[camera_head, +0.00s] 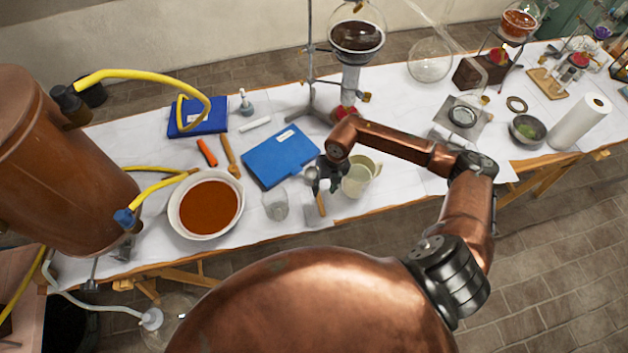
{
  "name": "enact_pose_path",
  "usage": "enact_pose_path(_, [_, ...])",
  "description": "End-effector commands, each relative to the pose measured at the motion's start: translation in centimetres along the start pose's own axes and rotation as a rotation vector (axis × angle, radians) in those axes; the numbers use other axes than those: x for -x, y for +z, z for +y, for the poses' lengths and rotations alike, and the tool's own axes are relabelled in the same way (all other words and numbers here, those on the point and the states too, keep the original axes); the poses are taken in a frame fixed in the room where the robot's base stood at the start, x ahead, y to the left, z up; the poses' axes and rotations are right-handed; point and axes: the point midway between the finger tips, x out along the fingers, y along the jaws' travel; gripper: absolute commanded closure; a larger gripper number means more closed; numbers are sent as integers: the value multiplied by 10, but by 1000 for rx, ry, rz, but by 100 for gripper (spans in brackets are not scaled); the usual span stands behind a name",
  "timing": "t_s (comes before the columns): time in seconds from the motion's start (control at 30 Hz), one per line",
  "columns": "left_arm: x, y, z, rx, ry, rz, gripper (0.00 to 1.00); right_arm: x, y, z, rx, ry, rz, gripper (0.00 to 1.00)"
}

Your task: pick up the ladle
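What looks like the ladle (320,203) lies near the front edge of the table, with a brown handle end towards me and a small round grey part at its far end. My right gripper (325,178) is over this far end, pointing down, and partly hides it. The fingers are small, dark and partly covered by my arm, so I cannot tell whether they are open, touching the ladle or shut on it. My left gripper is out of view.
A pale mug (358,177) stands close right of my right gripper, and a clear glass (275,205) stands to the left. A white bowl of orange-brown contents (208,205), a blue book (280,156) and a glassware stand (312,60) are nearby.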

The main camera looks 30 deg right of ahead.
Motion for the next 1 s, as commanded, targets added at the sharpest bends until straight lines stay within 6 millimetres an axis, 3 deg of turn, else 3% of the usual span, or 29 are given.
enact_pose_path(0.47, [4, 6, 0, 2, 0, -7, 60, -58, 2, 4, 0, 5, 2, 65])
enact_pose_path(0.73, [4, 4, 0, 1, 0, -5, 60, -62, 2, 3, 0, 5, 0, 65])
enact_pose_path(1.0, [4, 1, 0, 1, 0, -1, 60, -61, 2, 4, 0, 5, 0, 83])
